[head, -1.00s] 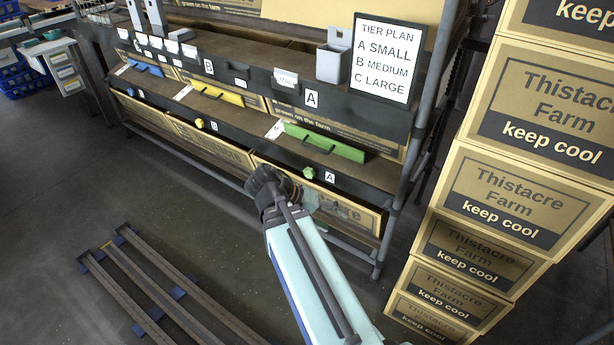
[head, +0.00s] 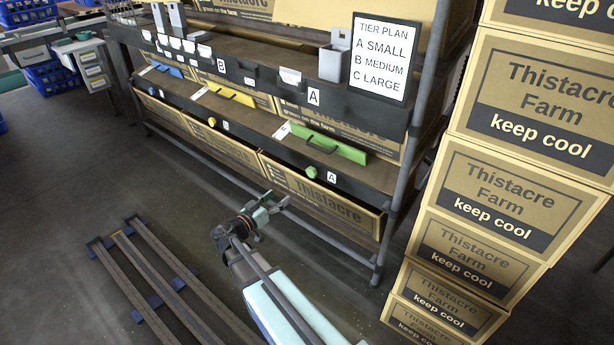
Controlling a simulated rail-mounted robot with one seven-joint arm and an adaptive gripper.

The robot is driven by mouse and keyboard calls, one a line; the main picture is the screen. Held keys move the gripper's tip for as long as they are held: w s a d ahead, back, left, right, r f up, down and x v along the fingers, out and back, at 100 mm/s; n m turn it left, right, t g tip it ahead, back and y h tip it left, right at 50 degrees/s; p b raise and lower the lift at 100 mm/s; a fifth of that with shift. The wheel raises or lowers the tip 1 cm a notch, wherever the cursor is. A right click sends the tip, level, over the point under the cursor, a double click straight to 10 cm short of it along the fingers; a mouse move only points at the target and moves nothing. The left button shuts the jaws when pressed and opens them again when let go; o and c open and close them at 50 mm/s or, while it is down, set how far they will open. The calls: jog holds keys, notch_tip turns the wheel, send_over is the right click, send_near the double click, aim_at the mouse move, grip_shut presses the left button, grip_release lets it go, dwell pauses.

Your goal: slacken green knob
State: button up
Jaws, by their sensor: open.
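The green knob (head: 311,172) sits on the dark front rail of the lower shelf, left of a small white A label. A green flap with a dark handle (head: 330,144) lies just above and behind it. My gripper (head: 276,201) is below and to the left of the knob, apart from it, in front of the Thistacre box. Its fingers are apart, with nothing between them. The knob is in full view.
A yellow knob (head: 212,122) sits further left on the same rail. A stack of Thistacre Farm boxes (head: 520,140) stands on the right, beside the grey rack post (head: 400,190). Metal floor rails (head: 165,280) lie at lower left. The floor between them and the rack is clear.

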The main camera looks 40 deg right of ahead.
aim_at(310, 173)
jog(key=shift+m, duration=0.3)
jog(key=b+x, duration=0.4)
jog(key=x, duration=1.3)
jog(key=shift+d, duration=0.25)
jog(key=c, duration=1.2)
